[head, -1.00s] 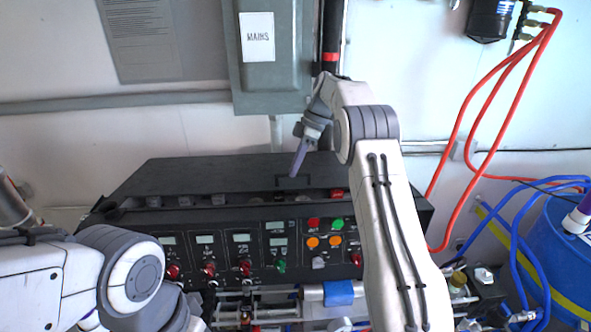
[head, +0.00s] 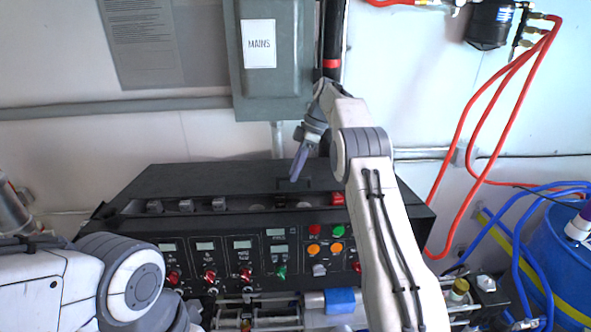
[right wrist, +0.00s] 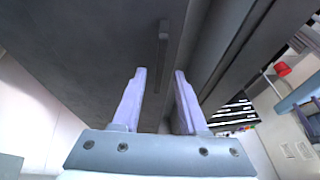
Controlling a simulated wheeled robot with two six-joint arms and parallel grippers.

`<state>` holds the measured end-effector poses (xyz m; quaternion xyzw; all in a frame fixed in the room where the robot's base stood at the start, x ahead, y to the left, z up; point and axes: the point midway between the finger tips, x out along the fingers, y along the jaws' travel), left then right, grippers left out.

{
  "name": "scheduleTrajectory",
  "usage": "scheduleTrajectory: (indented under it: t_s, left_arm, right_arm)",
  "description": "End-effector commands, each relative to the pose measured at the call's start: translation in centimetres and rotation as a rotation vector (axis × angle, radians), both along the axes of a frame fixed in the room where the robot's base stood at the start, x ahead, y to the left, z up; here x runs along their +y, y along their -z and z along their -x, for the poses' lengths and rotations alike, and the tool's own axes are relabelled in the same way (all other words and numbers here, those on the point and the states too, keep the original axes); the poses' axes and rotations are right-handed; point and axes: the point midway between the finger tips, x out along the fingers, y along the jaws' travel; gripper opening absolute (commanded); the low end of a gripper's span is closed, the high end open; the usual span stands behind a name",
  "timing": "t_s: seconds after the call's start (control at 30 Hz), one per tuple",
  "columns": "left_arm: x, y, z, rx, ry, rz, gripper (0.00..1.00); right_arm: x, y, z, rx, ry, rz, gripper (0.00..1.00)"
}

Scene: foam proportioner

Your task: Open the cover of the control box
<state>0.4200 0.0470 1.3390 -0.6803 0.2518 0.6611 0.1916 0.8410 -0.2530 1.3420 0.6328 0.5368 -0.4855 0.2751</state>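The control box (head: 210,257) is a wide black cabinet against the wall, with displays and colored knobs on its front. Its black cover (head: 200,178) forms the sloping top and looks lowered. A dark bar handle (right wrist: 163,42) stands out on the dark panel ahead of the fingers in the right wrist view. My right gripper (head: 297,166) is over the middle of the cover, fingers pointing down. In the right wrist view my right gripper (right wrist: 158,100) is open, with nothing between its fingers, and apart from the handle. My left arm is at lower left; its gripper is out of view.
A grey MAINS box (head: 273,85) hangs on the wall behind the cover. Red hoses (head: 500,110) hang at the right, above a blue barrel (head: 562,258) with blue hoses. Pipes and valves run below the control box.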

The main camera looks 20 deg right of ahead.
Motion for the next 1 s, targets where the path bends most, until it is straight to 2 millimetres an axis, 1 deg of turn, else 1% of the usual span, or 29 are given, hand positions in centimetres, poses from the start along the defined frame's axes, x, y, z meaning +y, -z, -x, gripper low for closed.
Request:
scheduleTrajectory:
  t_s: [0.17,0.33,0.6,0.67,0.73,0.87,1.0]
  left_arm:
    - [0.0,0.1,0.0,0.000,0.000,0.000,0.50]
    - [0.0,0.3,0.0,0.000,0.000,0.000,0.50]
    - [0.0,0.0,0.0,0.000,0.000,0.000,0.50]
    - [0.0,1.5,0.0,-0.001,0.000,0.001,0.50]
    - [0.0,2.6,0.0,0.000,0.001,0.000,0.50]
    - [0.0,3.8,0.0,0.000,0.002,0.000,0.50]
    - [0.0,4.2,0.0,0.000,0.003,0.000,0.50]
  right_arm:
    - [0.0,-0.5,0.0,0.000,-0.001,0.000,0.42]
    - [0.0,-2.2,-0.1,-0.003,-0.001,0.001,0.42]
    - [0.0,-4.0,-0.1,-0.003,-0.001,0.001,0.42]
    - [-0.9,-4.1,0.7,-0.004,0.004,0.001,0.42]
    - [-1.7,-4.8,1.7,-0.004,0.004,0.001,0.42]
    - [-3.4,-6.5,3.5,-0.004,0.004,0.002,0.42]
    - [-5.2,-8.5,5.6,-0.001,0.004,0.001,0.42]
